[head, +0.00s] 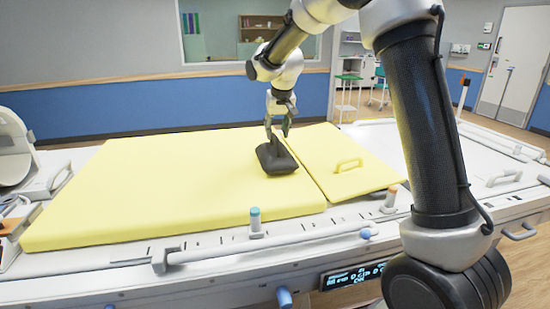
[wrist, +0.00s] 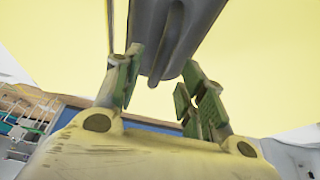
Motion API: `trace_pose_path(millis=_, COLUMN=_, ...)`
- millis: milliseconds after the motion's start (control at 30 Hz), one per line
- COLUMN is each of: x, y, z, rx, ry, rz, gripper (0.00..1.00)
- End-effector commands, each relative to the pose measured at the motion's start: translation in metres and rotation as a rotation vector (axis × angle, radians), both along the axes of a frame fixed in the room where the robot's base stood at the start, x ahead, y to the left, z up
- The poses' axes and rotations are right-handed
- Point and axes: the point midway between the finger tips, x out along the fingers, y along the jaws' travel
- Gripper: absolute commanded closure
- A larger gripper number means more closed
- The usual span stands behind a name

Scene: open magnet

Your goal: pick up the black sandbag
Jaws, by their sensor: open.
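The black sandbag (head: 279,162) lies on the yellow pad, near the seam with the smaller pad panel. A raised dark part stands up from its top. My gripper (head: 277,128) points down just above it, with its fingers around or close beside that raised part. In the wrist view, my gripper (wrist: 160,88) is open, with green pads on both sides. The dark grey sandbag (wrist: 183,28) reaches down between the fingertips. Gaps show between it and the pads, though I cannot tell whether either finger touches it.
The yellow pad (head: 130,190) is wide and clear to the left. A smaller yellow panel (head: 365,180) with a raised handle (head: 349,165) lies to the right. The white table has a front rail (head: 260,246) and a post with a teal top (head: 255,220).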

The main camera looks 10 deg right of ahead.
Motion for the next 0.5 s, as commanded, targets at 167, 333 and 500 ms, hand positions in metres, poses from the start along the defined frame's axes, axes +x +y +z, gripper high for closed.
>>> trace_pose_path(millis=167, x=0.01, y=0.002, z=-0.023, rx=-0.001, ry=0.003, rz=0.0, gripper=0.59)
trace_pose_path(millis=333, x=0.019, y=0.001, z=-0.042, rx=-0.001, ry=0.001, rz=0.001, gripper=0.59)
trace_pose_path(millis=500, x=0.02, y=0.001, z=-0.043, rx=-0.001, ry=0.0, rz=0.001, gripper=0.59)
